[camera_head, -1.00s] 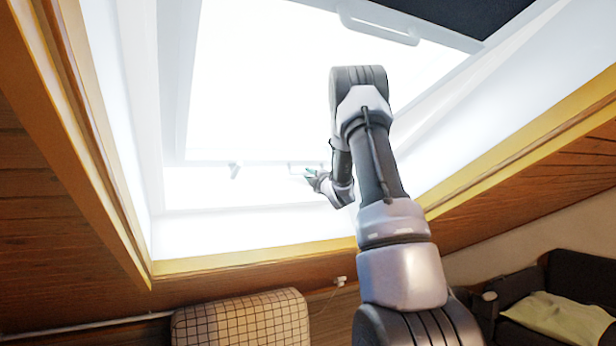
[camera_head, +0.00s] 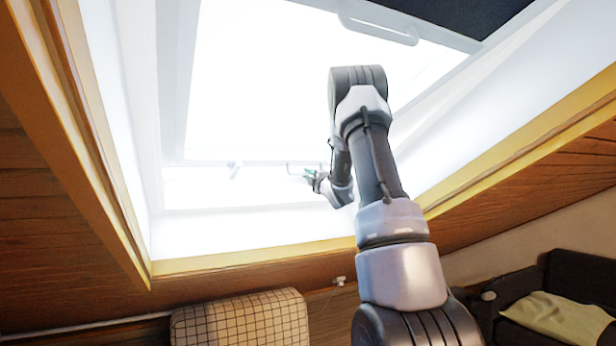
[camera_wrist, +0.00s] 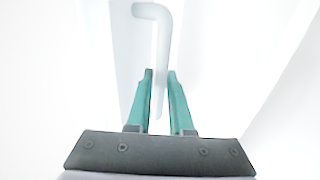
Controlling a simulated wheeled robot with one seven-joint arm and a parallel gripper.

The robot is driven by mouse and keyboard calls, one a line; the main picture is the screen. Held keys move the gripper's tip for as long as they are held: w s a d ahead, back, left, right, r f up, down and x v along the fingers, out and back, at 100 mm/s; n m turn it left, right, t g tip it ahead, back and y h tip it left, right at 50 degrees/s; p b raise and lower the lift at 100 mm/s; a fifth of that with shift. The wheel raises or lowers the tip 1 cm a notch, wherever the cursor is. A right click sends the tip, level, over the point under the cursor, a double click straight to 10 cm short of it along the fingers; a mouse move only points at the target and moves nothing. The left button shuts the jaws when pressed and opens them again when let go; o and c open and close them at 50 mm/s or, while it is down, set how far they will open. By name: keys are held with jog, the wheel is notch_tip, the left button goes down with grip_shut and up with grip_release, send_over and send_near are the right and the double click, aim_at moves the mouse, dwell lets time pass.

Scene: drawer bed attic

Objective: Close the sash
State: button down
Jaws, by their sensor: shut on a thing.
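The skylight sash (camera_head: 255,162) is a bright white frame in the sloped ceiling, and a gap shows under its lower edge. A small handle (camera_head: 296,165) sits on that lower edge. My gripper (camera_head: 311,175) is at the handle. In the wrist view, the green fingers of my gripper (camera_wrist: 161,85) stand on both sides of the pale handle bar (camera_wrist: 161,50), shut on it. The bar's bent end reaches past the fingertips. Glare washes out much of the sash.
A wooden trim (camera_head: 250,260) frames the window opening. A dark blind (camera_head: 455,12) covers the top. Below are a checked cushioned seat back (camera_head: 240,318) and a dark sofa (camera_head: 575,285) with a pale yellow cushion (camera_head: 560,315).

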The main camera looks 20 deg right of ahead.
jog(key=shift+f, duration=0.1)
dwell(0.5)
jog(key=s+f+g, duration=0.2)
jog(key=s+f, duration=0.5)
jog(key=f, duration=0.5)
jog(key=shift+s+g, duration=0.3)
jog(key=shift+s, duration=0.05)
jog(key=shift+d, duration=0.1)
jog(key=c, duration=0.8)
grip_release()
jog(key=shift+r, duration=0.1)
jog(key=shift+r, duration=0.15)
